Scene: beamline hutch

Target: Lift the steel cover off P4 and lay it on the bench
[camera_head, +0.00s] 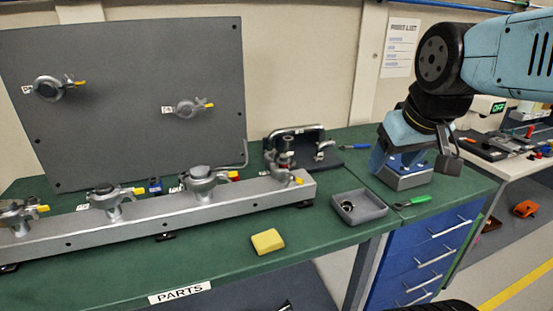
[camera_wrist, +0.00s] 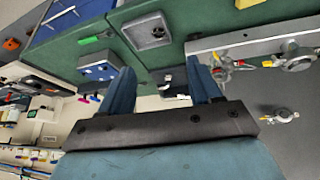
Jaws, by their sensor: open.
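Steel covers with clamps and yellow-tipped levers sit on the grey rail (camera_head: 150,218): a left one (camera_head: 18,213), a middle one (camera_head: 108,194) and a right one (camera_head: 203,178). Two more are on the upright dark panel (camera_head: 120,130): a left one (camera_head: 50,88) and a right one (camera_head: 188,107). Their small white labels are too blurred to read, so I cannot tell which is P4. My gripper (camera_wrist: 162,75) is open and empty, to the right of the rail and above the bench. In the wrist view, fittings (camera_wrist: 297,58) show right of the fingers.
The green bench (camera_head: 330,235) has free room in front of the rail around a yellow sponge (camera_head: 267,241). A grey tray (camera_head: 359,207) holding a small part, a green-handled tool (camera_head: 413,202) and a blue box (camera_head: 408,180) are near my gripper. A black stand (camera_head: 303,150) is behind.

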